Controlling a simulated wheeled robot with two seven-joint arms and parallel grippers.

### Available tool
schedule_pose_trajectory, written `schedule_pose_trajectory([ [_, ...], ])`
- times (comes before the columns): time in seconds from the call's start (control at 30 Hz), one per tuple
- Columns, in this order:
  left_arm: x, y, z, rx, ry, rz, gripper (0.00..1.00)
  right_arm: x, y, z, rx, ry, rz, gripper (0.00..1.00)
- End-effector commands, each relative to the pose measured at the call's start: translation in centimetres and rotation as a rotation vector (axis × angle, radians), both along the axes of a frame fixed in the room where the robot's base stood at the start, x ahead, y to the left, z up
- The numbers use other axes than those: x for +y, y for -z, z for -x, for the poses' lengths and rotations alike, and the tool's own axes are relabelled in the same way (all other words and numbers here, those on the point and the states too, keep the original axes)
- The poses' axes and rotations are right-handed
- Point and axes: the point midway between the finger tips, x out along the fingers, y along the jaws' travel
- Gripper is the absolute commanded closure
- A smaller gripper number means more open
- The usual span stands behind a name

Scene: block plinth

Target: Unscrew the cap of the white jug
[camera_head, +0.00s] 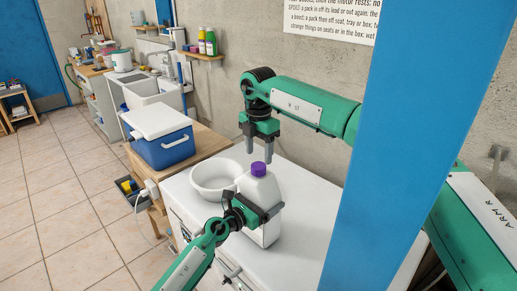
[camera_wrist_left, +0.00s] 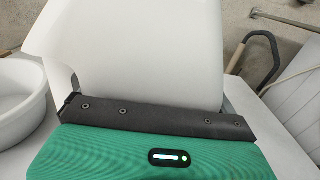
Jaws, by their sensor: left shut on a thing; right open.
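The white jug (camera_head: 264,189) stands upright on the white worktop (camera_head: 297,222), with its purple cap (camera_head: 258,169) on top. My left gripper (camera_head: 258,212) is shut on the body of the jug from the front. In the left wrist view the jug's white side (camera_wrist_left: 140,50) fills the space above the dark gripper bar, and the cap is out of that view. My right gripper (camera_head: 257,155) points down, open and empty, just above and around the level of the cap. I cannot tell whether its fingers touch the cap.
A white bowl (camera_head: 212,190) stands close to the left of the jug. A blue cool box (camera_head: 160,146) with a white lid is further left on a wooden bench. A blue post (camera_head: 400,130) crosses the right of the head view. The worktop right of the jug is clear.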

Motion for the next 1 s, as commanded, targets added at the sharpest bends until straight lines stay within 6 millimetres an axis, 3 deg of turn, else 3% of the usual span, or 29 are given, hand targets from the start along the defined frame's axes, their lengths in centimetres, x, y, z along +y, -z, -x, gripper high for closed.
schedule_pose_trajectory([
  [0.3, 0.0, 0.0, 0.0, 0.000, 0.000, 0.000, 0.71, 0.0, 4.3, 0.0, 0.001, 0.001, -0.001, 0.43],
  [0.67, 0.0, 0.0, 0.0, 0.001, 0.000, -0.001, 0.71, 0.0, 5.0, 0.0, 0.000, 0.001, 0.000, 0.43],
  [0.73, 0.0, 0.0, 0.0, 0.001, 0.000, -0.001, 0.71, 0.0, 5.0, 0.0, 0.000, 0.001, 0.000, 0.51],
  [0.9, 0.0, 0.0, 0.0, 0.001, 0.000, -0.001, 0.71, 0.0, 5.0, 0.0, 0.000, 0.000, 0.000, 0.84],
  [1.0, 0.0, 0.0, 0.0, 0.001, 0.000, -0.001, 0.71, 0.0, 5.0, 0.0, 0.000, 0.000, 0.000, 0.88],
])
